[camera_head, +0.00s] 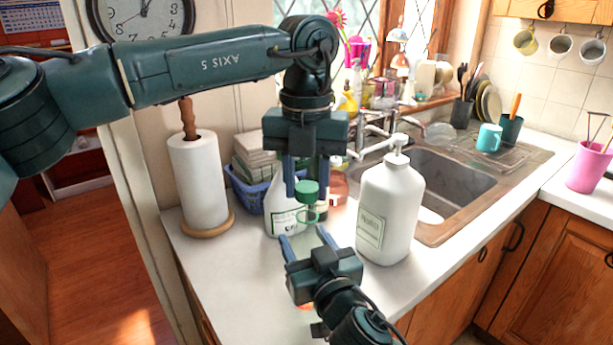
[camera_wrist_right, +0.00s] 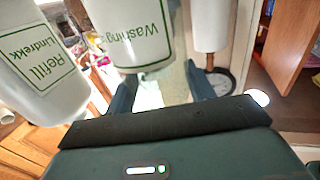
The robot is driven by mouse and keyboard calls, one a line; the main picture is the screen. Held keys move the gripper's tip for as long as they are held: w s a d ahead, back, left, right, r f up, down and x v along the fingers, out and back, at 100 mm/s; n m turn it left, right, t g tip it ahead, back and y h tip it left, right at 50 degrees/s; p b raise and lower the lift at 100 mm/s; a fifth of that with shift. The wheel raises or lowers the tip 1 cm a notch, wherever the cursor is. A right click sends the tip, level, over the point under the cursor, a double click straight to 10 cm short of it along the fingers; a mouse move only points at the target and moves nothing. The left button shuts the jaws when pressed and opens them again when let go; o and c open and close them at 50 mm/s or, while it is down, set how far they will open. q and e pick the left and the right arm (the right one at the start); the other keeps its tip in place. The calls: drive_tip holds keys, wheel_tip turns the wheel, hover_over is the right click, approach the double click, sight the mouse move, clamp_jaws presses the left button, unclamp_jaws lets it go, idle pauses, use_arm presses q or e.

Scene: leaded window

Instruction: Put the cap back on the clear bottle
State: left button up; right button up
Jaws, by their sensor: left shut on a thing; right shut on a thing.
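The green cap (camera_head: 307,188) is between the fingertips of my left gripper (camera_head: 306,184), which is shut on it and points down. Just below it in the head view is a thin green ring at the top of the clear bottle (camera_head: 304,240). The cap appears above the bottle's mouth; I cannot tell whether they touch. My right gripper (camera_head: 307,238) is shut on the bottle, with one finger on each side. The bottle is see-through and its outline is faint. In the right wrist view, the fingers of my right gripper (camera_wrist_right: 165,90) flank a pale, see-through area.
A large white pump bottle (camera_head: 390,210) stands close on the right. A white labelled bottle (camera_head: 283,205) is behind my grippers. A blue basket (camera_head: 246,195) and paper roll (camera_head: 200,180) are to the left, the sink (camera_head: 450,185) to the right. The front counter is clear.

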idle(0.3)
use_arm(q)
drive_tip(key=shift+f, duration=0.85)
drive_tip(key=shift+f, duration=0.55)
